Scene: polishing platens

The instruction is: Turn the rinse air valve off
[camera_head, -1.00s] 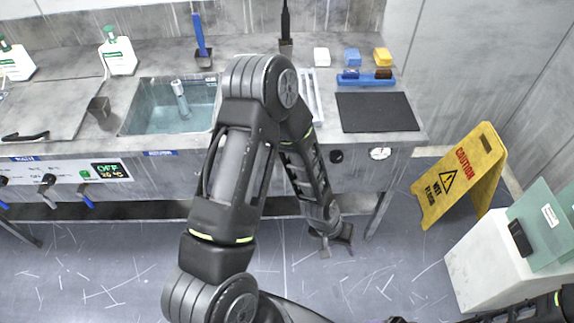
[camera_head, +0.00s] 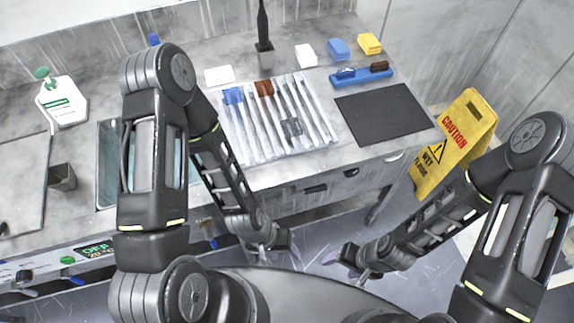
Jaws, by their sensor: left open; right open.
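No part here can be surely read as the rinse air valve. The counter's front face carries a dark slot-like part (camera_head: 315,188), a round dark knob (camera_head: 351,172) and a pale gauge (camera_head: 393,157) at right. Further left are a display (camera_head: 97,249) reading OFF, a green button (camera_head: 68,260) and blue-handled taps (camera_head: 24,277). My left gripper (camera_head: 282,246) is open and empty, low in front of the counter, below the dark slot-like part. My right gripper (camera_head: 350,262) is open and empty, low to its right. Neither touches the counter. My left arm hides part of the front face and sink.
The sink (camera_head: 108,180) is partly behind my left arm. A rack (camera_head: 262,152) with several slats, a black mat (camera_head: 383,114) and a blue brush (camera_head: 362,75) lie on the counter. A yellow caution sign (camera_head: 455,142) stands at right, near my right arm. The floor between my grippers is clear.

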